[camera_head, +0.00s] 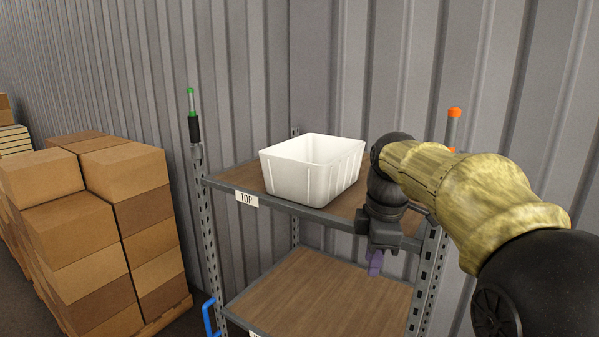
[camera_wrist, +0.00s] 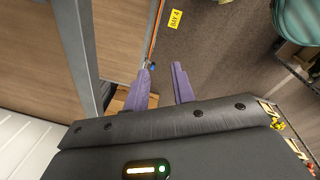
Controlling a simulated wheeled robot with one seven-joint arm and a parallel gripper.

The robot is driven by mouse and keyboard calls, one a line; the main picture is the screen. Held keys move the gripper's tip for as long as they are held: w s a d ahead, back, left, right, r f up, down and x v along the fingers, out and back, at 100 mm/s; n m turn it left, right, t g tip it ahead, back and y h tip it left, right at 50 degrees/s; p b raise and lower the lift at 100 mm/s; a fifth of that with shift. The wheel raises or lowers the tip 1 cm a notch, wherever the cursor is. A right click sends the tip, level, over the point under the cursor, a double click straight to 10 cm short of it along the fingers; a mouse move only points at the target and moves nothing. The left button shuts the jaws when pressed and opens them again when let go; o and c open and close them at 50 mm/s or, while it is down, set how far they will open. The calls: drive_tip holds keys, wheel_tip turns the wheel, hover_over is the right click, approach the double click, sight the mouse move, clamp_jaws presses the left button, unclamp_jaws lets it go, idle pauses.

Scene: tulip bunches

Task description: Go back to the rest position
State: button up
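My gripper (camera_head: 375,264) hangs beside the front right of a shelf rack, pointing down, with purple fingers. In the wrist view its two fingers (camera_wrist: 161,70) stand apart with nothing between them, so it is open and empty. My yellow-patterned arm comes in from the right of the head view and hides part of the rack's right side. No tulip bunch can be made out in the head view.
A white bin (camera_head: 313,177) stands on the rack's top shelf (camera_head: 237,178), left of my gripper; its inside bottom is hidden. The lower shelf (camera_head: 318,297) looks bare. Stacked cardboard boxes (camera_head: 95,220) stand left. A yellow floor label (camera_wrist: 175,18) reads BAY 4.

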drive_tip(key=s+f+m+b, duration=0.3)
drive_tip(key=s+f+m, duration=0.1)
drive_tip(key=f, duration=0.6)
drive_tip(key=s+d+f+m+b, duration=0.1)
drive_tip(key=s+f+m, duration=0.4)
drive_tip(key=f, duration=0.6)
drive_tip(key=s+f+m+t+b, duration=0.1)
drive_tip(key=s+f+m+b, duration=0.3)
drive_tip(key=f+m, duration=0.4)
wheel_tip(320, 180, down, 3)
drive_tip(key=shift+s+d+h+b, duration=0.25)
drive_tip(key=shift+s+h+b, duration=0.1)
drive_tip(key=shift+s, duration=0.1)
